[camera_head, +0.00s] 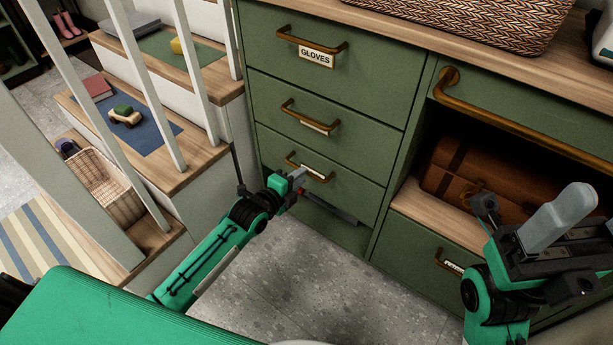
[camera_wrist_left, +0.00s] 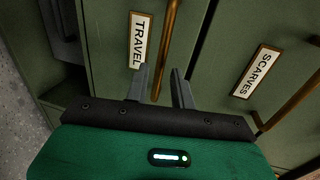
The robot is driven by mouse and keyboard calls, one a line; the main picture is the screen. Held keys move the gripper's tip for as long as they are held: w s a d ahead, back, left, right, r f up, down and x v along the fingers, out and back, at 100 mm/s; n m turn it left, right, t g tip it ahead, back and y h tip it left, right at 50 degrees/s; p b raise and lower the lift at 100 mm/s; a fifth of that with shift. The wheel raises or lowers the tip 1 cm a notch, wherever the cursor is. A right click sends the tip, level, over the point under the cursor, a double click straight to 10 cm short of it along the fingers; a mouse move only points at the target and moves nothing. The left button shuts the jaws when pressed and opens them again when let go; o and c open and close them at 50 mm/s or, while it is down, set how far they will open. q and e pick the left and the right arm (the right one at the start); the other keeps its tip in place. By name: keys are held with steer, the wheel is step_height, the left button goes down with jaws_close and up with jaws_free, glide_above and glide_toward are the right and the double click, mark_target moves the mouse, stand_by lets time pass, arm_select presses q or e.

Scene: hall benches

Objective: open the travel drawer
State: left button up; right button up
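The travel drawer (camera_head: 350,193) is the third green front down in the left column and looks shut. Its brass bar handle (camera_head: 305,167) and white label show in the head view. In the left wrist view the TRAVEL label (camera_wrist_left: 138,40) is readable beside the handle (camera_wrist_left: 168,45). My left gripper (camera_head: 298,179) is at this handle. In the left wrist view its two grey fingers (camera_wrist_left: 162,84) are apart, one on each side of the bar, with gaps showing. My right gripper (camera_head: 550,225) is in front of the right cabinet, away from the drawer; its finger gap is hidden.
The GLOVES drawer (camera_head: 335,62) and the scarves drawer (camera_head: 325,115) are above. A brown suitcase (camera_head: 465,175) sits in the open shelf at right. Steps with white balusters (camera_head: 150,95) and a wicker basket (camera_head: 105,185) stand left. Grey floor (camera_head: 290,280) is clear before the drawers.

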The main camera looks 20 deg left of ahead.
arm_select(q)
steer(key=shift+b+x, duration=0.55)
steer(key=shift+x, duration=1.45)
steer(key=shift+c, duration=0.3)
jaws_close()
